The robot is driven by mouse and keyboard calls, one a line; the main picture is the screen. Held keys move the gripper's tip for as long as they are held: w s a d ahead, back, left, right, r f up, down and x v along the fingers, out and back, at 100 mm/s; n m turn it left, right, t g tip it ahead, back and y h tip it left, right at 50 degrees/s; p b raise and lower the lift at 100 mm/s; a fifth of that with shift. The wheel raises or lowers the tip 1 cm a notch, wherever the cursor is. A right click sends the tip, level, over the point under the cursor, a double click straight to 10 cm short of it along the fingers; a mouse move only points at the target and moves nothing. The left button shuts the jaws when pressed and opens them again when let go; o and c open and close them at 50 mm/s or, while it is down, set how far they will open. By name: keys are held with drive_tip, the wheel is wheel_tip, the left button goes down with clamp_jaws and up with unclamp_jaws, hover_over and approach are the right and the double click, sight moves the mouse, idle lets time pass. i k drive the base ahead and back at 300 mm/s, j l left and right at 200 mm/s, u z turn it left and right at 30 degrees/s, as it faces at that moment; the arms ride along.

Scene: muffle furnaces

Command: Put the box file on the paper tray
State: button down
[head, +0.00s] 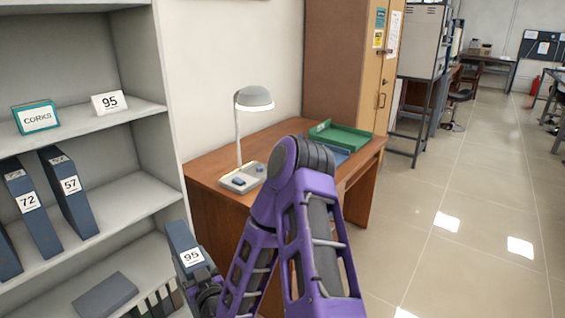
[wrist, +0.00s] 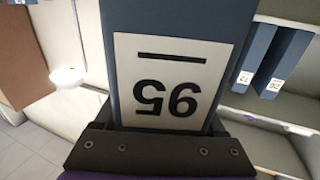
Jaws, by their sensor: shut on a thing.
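The box file (head: 181,237) is dark blue with a white label reading 95. My gripper (head: 205,285) is shut on it and holds it upright in front of the grey shelving. In the wrist view the box file (wrist: 222,30) fills the middle, its label upside down, with the dark gripper (wrist: 160,145) across its lower end. A green paper tray (head: 345,138) lies on the wooden desk, to the right of and beyond the gripper.
A lamp (head: 254,98) stands on the desk (head: 215,160), left of the trays. The shelving (head: 135,205) at left holds several other box files (head: 68,192), a 95 card (head: 109,102) and a CORKS box (head: 37,117). Open floor (head: 460,240) lies at right.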

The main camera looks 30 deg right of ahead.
sight(339, 139)
drive_tip(key=z, duration=2.6)
drive_tip(key=i+z, duration=0.3)
drive_tip(key=i, duration=3.5)
